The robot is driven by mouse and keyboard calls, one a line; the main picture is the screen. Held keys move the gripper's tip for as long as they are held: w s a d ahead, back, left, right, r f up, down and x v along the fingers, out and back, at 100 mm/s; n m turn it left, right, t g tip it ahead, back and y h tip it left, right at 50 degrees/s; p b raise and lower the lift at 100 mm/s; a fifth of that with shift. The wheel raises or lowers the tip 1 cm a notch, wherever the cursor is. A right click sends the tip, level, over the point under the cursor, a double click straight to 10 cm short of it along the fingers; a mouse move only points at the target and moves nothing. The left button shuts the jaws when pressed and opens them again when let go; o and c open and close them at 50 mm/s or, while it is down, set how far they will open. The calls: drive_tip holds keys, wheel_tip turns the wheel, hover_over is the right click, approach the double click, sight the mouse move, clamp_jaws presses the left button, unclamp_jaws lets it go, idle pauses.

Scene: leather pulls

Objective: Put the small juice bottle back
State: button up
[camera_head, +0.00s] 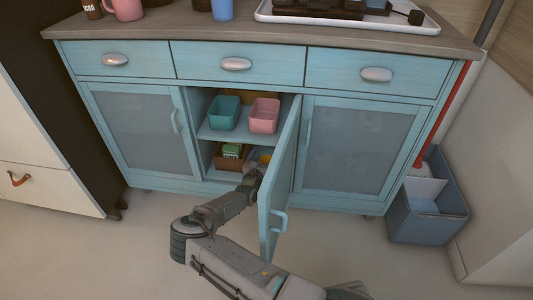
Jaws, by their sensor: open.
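My arm reaches up to the open middle door of the blue cabinet (207,130). My gripper (252,168) is at the lower compartment and is open; its fingers are small and hard to make out. A small yellow-orange thing (265,159) shows just beyond it, partly hidden by the gripper and the door; I cannot tell if it is the juice bottle. A brown box (228,163) with green and yellow packs in it stands to the left of my gripper. No other small juice bottle can be made out.
The middle door (279,180) stands open to the right of my arm. A teal bin (224,115) and a pink bin (264,117) sit on the upper shelf. Both side doors are shut. A blue-grey bin (428,220) stands on the floor at right.

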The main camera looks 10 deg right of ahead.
drive_tip(key=p+v, duration=0.3)
drive_tip(key=v, duration=0.7)
drive_tip(key=shift+w+r, duration=0.1)
idle(0.6)
